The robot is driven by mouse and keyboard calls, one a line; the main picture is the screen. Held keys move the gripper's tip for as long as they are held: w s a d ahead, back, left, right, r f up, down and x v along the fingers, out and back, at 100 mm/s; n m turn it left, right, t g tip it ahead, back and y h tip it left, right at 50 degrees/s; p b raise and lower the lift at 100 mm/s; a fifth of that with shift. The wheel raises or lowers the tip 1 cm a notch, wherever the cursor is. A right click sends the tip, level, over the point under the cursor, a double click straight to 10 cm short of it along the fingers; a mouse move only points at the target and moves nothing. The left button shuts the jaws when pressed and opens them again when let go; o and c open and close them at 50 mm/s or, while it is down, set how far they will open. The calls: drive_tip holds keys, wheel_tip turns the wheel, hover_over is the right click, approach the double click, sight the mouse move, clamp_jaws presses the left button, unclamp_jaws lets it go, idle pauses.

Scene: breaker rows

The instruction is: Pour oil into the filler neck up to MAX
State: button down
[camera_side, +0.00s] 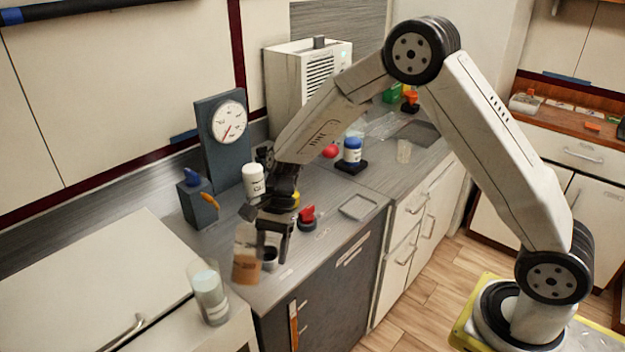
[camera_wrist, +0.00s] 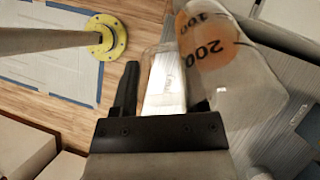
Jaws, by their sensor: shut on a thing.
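A clear measuring beaker (camera_side: 247,268) with orange-brown liquid in its lower part is beside my gripper (camera_side: 273,232) in the side view, low over the counter's front. Its dark scale marks and orange liquid show close up in the wrist view (camera_wrist: 205,48). My gripper, also in the wrist view (camera_wrist: 163,95), is shut on a clear part of the beaker, seemingly its handle. The beaker looks only slightly tilted, and no stream shows. I cannot make out a MAX mark.
A round gauge (camera_side: 228,122) on a dark panel stands behind. A clear container (camera_side: 211,298) of pale liquid is at the front left. A white bottle (camera_side: 254,180), a red knob (camera_side: 307,216) and a blue-capped jar (camera_side: 352,150) are near. The counter's front edge is close.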

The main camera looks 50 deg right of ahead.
drive_tip(key=shift+s+a+r+h, duration=0.1)
drive_tip(key=shift+s+a+h, duration=0.05)
drive_tip(key=shift+a+h, duration=0.2)
drive_tip(key=shift+s+a+r+t+h, duration=0.3)
drive_tip(key=shift+a+t+h, duration=0.2)
drive_tip(key=shift+h, duration=0.35)
drive_tip(key=shift+s+a+r+t+h, duration=0.15)
drive_tip(key=shift+a+r+t+h, duration=0.3)
drive_tip(key=shift+h, duration=0.35)
drive_tip(key=shift+s+a+r+t+h, duration=0.25)
drive_tip(key=shift+a+r+h, duration=0.1)
drive_tip(key=shift+h, duration=0.25)
drive_tip(key=shift+a+r+h, duration=0.15)
drive_tip(key=shift+h, duration=0.15)
drive_tip(key=shift+r, duration=0.1)
drive_tip(key=shift+r, duration=2.4)
